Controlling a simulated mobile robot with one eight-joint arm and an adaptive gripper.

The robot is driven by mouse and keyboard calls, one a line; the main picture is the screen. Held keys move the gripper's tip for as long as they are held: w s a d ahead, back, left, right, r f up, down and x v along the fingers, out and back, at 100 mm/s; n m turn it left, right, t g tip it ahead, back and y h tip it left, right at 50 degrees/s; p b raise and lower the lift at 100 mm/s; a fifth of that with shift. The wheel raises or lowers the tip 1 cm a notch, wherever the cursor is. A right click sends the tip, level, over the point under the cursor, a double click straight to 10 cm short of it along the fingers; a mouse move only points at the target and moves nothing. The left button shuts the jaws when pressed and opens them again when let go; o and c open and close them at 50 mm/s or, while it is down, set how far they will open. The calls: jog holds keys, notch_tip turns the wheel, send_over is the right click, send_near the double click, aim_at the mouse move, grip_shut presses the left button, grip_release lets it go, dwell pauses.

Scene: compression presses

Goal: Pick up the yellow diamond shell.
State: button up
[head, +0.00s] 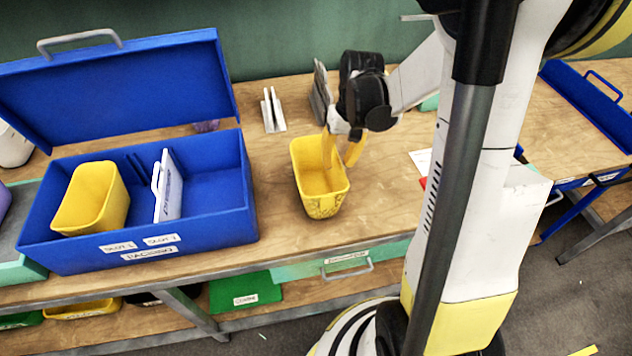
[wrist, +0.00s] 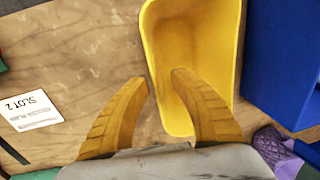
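A yellow open-topped shell (head: 322,205) stands on the wooden bench, with a dark pattern on its near end that is too small to read. It also shows in the wrist view (wrist: 205,30). Gaps seem to show at the wall. A second yellow shell (head: 88,195) sits inside the blue box; no diamond mark is legible on it.
The blue box (head: 205,225) with raised lid stands left of the shell, labelled PACKING, and holds a white upright panel (head: 168,188). A grey-white upright part (head: 273,110) stands behind. A SLOT 2 card (wrist: 32,110) lies beside the shell. A purple patterned thing (wrist: 272,145) is near the box.

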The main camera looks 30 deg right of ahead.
aim_at(336, 173)
notch_tip(336, 173, down, 5)
jog(key=b, duration=0.2)
jog(key=shift+w+f+b, duration=0.15)
jog(key=shift+b, duration=0.25)
jog(key=shift+c, duration=0.4)
grip_shut()
